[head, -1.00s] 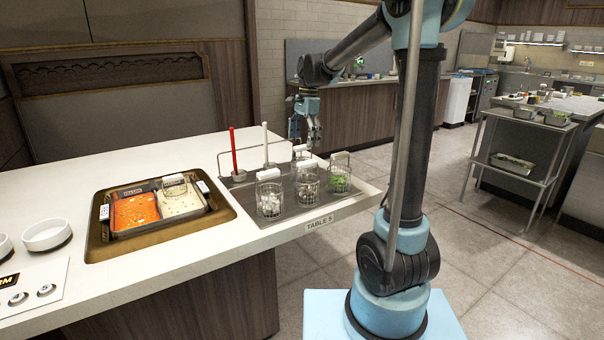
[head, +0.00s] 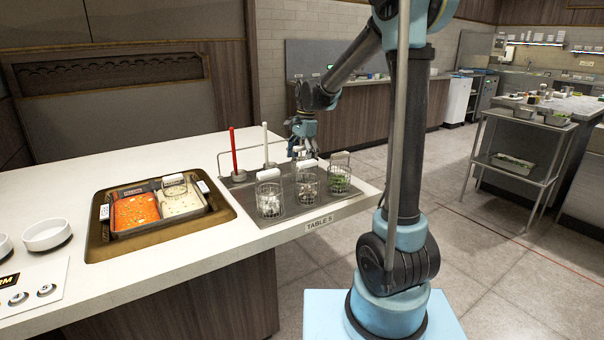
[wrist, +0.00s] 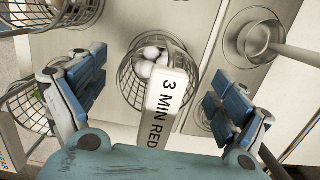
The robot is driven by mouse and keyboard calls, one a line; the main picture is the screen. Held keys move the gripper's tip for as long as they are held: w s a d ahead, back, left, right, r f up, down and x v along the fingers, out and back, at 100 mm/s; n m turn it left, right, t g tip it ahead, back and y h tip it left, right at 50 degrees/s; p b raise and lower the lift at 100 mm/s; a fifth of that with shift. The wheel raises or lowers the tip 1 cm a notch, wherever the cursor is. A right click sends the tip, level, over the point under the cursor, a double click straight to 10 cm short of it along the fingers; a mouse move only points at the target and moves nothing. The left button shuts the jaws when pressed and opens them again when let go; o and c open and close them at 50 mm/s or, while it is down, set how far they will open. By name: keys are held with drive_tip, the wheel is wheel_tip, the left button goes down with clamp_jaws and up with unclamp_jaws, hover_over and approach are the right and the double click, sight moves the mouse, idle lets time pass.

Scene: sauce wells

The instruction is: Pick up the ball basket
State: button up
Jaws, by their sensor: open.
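The ball basket (wrist: 133,90) is a round wire basket with white balls inside. In the wrist view it stands upper middle, with its white handle tag (wrist: 170,92) reading "3 MIN RED" pointing down toward my palm. My gripper (wrist: 157,95) is open. One blue finger pad is on each side of the tag, with a clear gap on both sides, and nothing is held. In the head view my gripper (head: 302,138) hangs over the back of the wire-basket group; I cannot tell there which basket lies between the fingers.
Neighbouring wire baskets stand close: one with white pieces (head: 270,203), one with green pieces (head: 338,182). Red (head: 233,152) and white (head: 265,142) upright rods stand at left. A sauce tray (head: 135,212) and white bowl (head: 47,235) are farther left.

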drive_tip(key=c, duration=1.3)
drive_tip(key=shift+o, duration=0.2)
wheel_tip(320, 180, up, 10)
drive_tip(key=shift+r, duration=0.1)
